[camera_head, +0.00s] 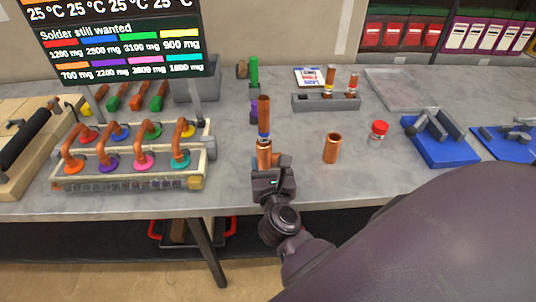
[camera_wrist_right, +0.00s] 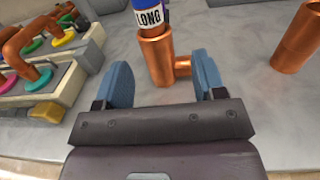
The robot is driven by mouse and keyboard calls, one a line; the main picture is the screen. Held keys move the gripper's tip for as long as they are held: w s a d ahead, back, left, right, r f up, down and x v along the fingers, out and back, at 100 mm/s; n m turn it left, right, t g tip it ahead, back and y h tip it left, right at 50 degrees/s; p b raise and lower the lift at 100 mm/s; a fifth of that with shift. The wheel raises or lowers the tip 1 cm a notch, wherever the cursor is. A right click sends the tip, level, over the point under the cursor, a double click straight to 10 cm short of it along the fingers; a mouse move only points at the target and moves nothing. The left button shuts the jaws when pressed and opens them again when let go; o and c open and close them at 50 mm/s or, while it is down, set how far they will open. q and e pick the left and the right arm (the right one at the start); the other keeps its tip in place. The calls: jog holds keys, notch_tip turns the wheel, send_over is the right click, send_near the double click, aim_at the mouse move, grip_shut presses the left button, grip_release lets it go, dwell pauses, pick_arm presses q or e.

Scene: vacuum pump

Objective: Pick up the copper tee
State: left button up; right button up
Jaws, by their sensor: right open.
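The copper tee (camera_head: 264,153) stands upright near the front of the grey bench, with a copper pipe (camera_head: 264,115) bearing a blue band and a LONG label rising from its top. In the right wrist view the tee (camera_wrist_right: 158,60) shows a short side branch pointing right. My right gripper (camera_head: 273,168) is at the tee's near side, open. In the right wrist view its blue fingers (camera_wrist_right: 165,76) lie to the left and right of the tee's lower part, with gaps visible. My left gripper is not in view.
A copper piece (camera_head: 332,148) stands to the right, also in the right wrist view (camera_wrist_right: 299,38). A rack of copper elbows with coloured discs (camera_head: 197,170) is left. Behind are a grey holder (camera_head: 313,103) and green-topped item (camera_head: 254,72); right, a red-lidded jar (camera_head: 379,130) and blue fixture (camera_head: 440,150).

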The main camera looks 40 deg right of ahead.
aim_at(268, 150)
jog(key=shift+x, duration=1.35)
jog(key=x, duration=0.4)
jog(key=shift+p, duration=0.4)
jog(key=c, duration=0.8)
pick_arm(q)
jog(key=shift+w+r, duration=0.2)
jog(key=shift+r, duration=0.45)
pick_arm(e)
jog(key=shift+r, duration=0.15)
